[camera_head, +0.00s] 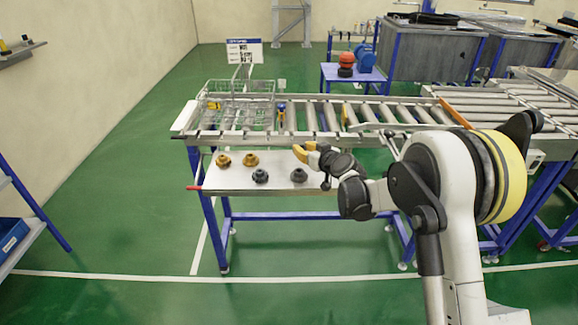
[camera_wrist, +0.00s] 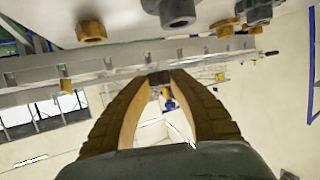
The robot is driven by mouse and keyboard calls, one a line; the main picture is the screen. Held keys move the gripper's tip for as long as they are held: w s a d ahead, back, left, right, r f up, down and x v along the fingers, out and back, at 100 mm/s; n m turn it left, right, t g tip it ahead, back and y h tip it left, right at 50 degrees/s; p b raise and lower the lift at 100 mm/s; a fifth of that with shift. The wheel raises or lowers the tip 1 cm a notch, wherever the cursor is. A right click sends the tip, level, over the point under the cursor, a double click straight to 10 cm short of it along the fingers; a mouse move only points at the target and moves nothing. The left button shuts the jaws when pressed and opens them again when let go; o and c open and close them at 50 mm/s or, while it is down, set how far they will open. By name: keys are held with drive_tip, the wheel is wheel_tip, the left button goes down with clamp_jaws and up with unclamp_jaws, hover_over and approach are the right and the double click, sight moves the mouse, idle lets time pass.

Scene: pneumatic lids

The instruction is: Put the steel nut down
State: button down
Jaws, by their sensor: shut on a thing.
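My gripper (camera_head: 303,150) is at the front edge of the roller table, above the right end of the white lower shelf. In the wrist view its two yellow-brown fingers (camera_wrist: 160,74) close on a small dark grey piece, the steel nut (camera_wrist: 160,79), of which only a little shows. In the head view I cannot make out the held nut. On the shelf (camera_head: 225,183) stand two dark grey flanged nuts, one (camera_head: 260,176) in the middle and one (camera_head: 299,175) below my gripper. Two brass-coloured ones (camera_head: 222,160) (camera_head: 251,159) stand behind to the left.
The roller conveyor (camera_head: 320,115) runs above and behind the shelf. Wire baskets (camera_head: 232,105) sit at its left end, by a sign (camera_head: 244,50). A blue stand (camera_head: 350,75) is farther back. The shelf's front left is bare.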

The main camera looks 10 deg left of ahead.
drive_tip(key=b, duration=0.1)
hover_over(292, 166)
drive_tip(key=f, duration=0.3)
drive_tip(key=shift+a, duration=0.25)
drive_tip(key=shift+f+b, duration=0.85)
drive_tip(key=shift+f, duration=1.05)
drive_tip(key=shift+f, duration=0.2)
drive_tip(key=c, duration=1.3)
unclamp_jaws()
drive_tip(key=shift+o, duration=0.2)
drive_tip(key=shift+r, duration=0.15)
drive_tip(key=shift+d+r, duration=0.15)
drive_tip(key=shift+r, duration=0.05)
drive_tip(key=p+v, duration=0.2)
drive_tip(key=v, duration=0.9)
drive_tip(key=shift+s+d+p, duration=0.2)
drive_tip(key=shift+s+p, duration=0.15)
drive_tip(key=shift+p, duration=0.05)
